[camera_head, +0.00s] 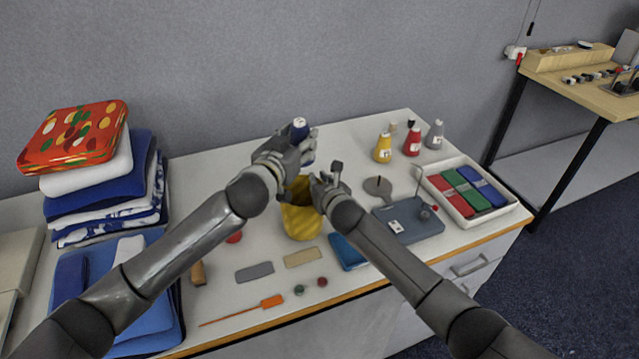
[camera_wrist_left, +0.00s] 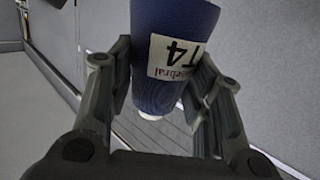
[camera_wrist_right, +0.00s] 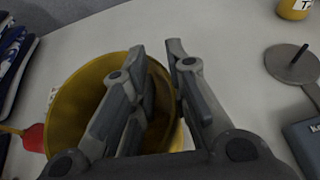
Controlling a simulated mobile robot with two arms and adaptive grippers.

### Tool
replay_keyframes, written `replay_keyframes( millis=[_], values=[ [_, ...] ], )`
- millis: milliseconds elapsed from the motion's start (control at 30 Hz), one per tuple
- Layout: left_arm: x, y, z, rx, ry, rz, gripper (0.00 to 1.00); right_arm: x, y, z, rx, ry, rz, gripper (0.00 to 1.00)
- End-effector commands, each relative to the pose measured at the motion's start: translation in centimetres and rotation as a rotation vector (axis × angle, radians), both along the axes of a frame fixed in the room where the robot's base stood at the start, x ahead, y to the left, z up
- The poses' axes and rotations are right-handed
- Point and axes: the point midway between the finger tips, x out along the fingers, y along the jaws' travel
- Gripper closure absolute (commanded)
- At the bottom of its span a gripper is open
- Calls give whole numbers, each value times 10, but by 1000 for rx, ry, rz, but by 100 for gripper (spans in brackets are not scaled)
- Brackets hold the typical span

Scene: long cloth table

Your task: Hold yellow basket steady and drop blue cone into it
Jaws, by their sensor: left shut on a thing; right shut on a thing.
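The blue cone (camera_head: 299,131) is in my left gripper (camera_head: 303,147), above the back part of the yellow basket. In the left wrist view the cone (camera_wrist_left: 172,30) has a white label reading T4 and sits between both fingers of the left gripper (camera_wrist_left: 165,95). The yellow basket (camera_head: 300,222) stands on the table. My right gripper (camera_head: 322,182) is shut on the basket's right rim. In the right wrist view the basket (camera_wrist_right: 75,105) opens upward, with the right gripper's fingers (camera_wrist_right: 160,65) on either side of its wall. The fingers hide part of the basket's inside.
Yellow, red and grey cones (camera_head: 412,140) stand at the back right. A tray (camera_head: 455,207) of coloured blocks and a grey scale (camera_head: 408,222) are right of the basket. Folded cloths (camera_head: 100,190) pile up at left. Small items, including an orange tool (camera_head: 270,301), lie in front.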

Motion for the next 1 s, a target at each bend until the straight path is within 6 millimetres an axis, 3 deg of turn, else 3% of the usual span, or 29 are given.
replay_keyframes(
  millis=[800,833,1000],
  values=[
    [0,-1,-58,-2,1,-1,83,-1,0,-2,0,3,0,100],
    [0,-1,-58,-1,0,-1,52,-1,0,-2,0,3,0,100],
    [0,-1,-57,-1,-1,-1,31,-1,0,-2,0,3,0,100]
  ],
)
